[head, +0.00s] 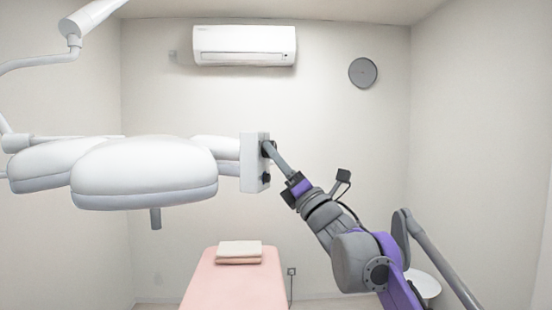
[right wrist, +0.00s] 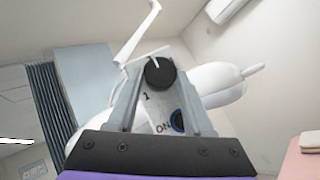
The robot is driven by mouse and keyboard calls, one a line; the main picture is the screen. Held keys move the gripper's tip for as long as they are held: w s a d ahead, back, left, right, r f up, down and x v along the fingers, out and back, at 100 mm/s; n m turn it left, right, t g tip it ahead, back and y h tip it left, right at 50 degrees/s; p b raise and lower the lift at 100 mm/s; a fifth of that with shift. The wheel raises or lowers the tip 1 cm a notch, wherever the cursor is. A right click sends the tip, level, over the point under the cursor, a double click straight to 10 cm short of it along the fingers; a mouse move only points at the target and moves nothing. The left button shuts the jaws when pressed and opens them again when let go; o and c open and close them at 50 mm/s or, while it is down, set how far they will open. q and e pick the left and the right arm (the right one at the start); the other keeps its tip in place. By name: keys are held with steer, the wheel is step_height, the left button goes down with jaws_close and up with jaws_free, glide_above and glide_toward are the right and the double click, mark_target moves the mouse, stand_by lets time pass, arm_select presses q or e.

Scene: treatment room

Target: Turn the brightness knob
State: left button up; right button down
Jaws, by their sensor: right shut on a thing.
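The brightness knob (right wrist: 160,73) is a round black knob with a pale pointer line, on a light control box (head: 255,163) at the right end of the white surgical lamp (head: 145,172). My right gripper (right wrist: 160,75) is shut on the knob, one finger on each side of it. In the head view my right gripper (head: 270,149) reaches the upper part of the box from the right and mostly hides the knob. A second dark knob or switch (head: 266,178) sits lower on the box. In the right wrist view it shows blue-ringed (right wrist: 178,121) beside the letters "ON". My left gripper is not in view.
A pink treatment bed (head: 235,285) with folded towels (head: 240,251) stands below the lamp. A white round stool or table (head: 424,284) is at the lower right. The lamp's support arm (head: 45,62) runs along the upper left.

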steer(key=shift+m+h, duration=0.5)
steer(key=shift+s+a+r+m+h, duration=0.1)
steer(key=shift+r+m+h, duration=0.05)
steer(key=shift+m+h, duration=1.1)
steer(key=shift+s+r+m+h, duration=0.15)
steer(key=shift+m+h, duration=0.75)
steer(key=shift+m, duration=0.65)
steer(key=shift+s+a+r+m+h, duration=0.1)
steer(key=shift+r+m+h, duration=0.05)
steer(key=shift+m+h, duration=1.1)
steer(key=shift+m+g, duration=0.25)
steer(key=shift+g, duration=0.05)
steer(key=shift+c, duration=1.5)
jaws_free()
